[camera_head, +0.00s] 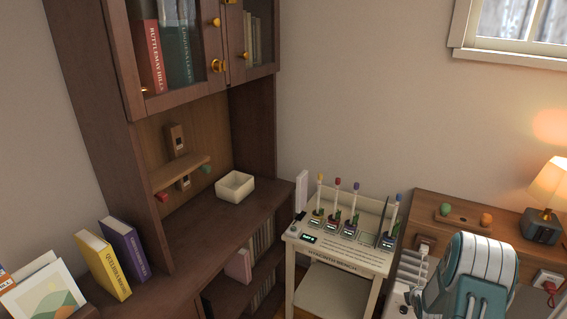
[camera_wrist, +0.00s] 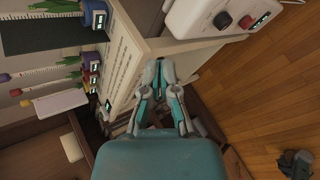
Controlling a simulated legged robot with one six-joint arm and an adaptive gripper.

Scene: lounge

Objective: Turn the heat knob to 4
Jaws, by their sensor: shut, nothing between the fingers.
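A white appliance (camera_wrist: 200,12) shows at the top of the wrist view. Its face carries a dark round knob (camera_wrist: 222,20), a red knob (camera_wrist: 246,21) and a small lit display (camera_wrist: 262,21). I cannot read the knob labels or tell which one is for heat. My gripper (camera_wrist: 159,66) is shut and empty, below and left of the knobs in that view and apart from them.
A white bench (camera_head: 340,252) with several small displays and coloured-topped tubes stands left of the ribbed unit. A wooden cabinet (camera_head: 420,200) with a lit lamp (camera_head: 549,185) is at the right. A dark bookcase (camera_head: 100,110) fills the left.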

